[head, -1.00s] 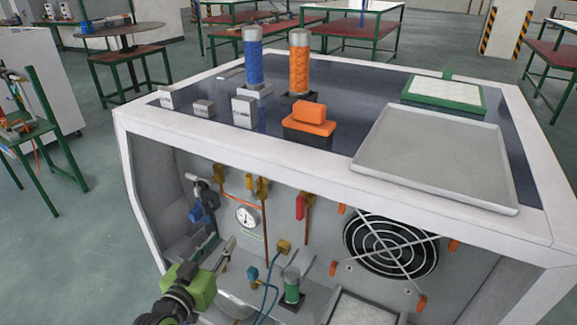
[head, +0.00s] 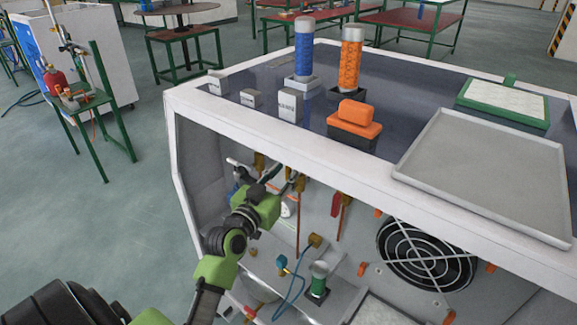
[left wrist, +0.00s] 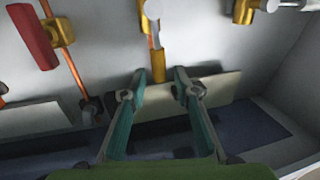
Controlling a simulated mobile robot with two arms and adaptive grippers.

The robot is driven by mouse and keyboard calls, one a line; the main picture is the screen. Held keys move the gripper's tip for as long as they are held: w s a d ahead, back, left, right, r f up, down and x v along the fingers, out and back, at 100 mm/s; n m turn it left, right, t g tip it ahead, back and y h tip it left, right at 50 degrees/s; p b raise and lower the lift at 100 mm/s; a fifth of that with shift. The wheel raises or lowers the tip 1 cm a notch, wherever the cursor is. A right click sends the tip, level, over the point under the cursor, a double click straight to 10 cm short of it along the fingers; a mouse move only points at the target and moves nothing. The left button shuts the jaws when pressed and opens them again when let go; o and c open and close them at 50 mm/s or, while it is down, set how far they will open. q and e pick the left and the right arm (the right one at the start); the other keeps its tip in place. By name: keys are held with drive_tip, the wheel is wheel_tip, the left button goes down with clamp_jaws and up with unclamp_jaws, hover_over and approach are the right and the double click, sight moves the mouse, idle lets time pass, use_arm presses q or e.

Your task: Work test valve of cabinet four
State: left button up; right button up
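The open cabinet front holds valves with gold-coloured bodies on its back panel. A valve with a red handle (head: 337,206) shows to the right of my left gripper, and in the left wrist view (left wrist: 35,37). My left gripper (head: 284,176) is raised in front of the upper valves and partly hides them and the round gauge (head: 288,208). In the left wrist view its fingers (left wrist: 160,80) are apart, with a gold valve body (left wrist: 158,65) beyond the gap between the tips. Contact cannot be told. Which valve is the test valve is not readable. My right gripper is not in view.
The cabinet's white top rim (head: 350,160) overhangs the valves. A black fan (head: 425,253), a green fitting (head: 319,280) and a blue hose (head: 290,300) sit lower in the cabinet. A grey tray (head: 485,170) lies on top.

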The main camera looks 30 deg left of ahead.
use_arm(q)
drive_tip(key=shift+w+a, duration=0.1)
drive_tip(key=shift+w, duration=0.9)
clamp_jaws()
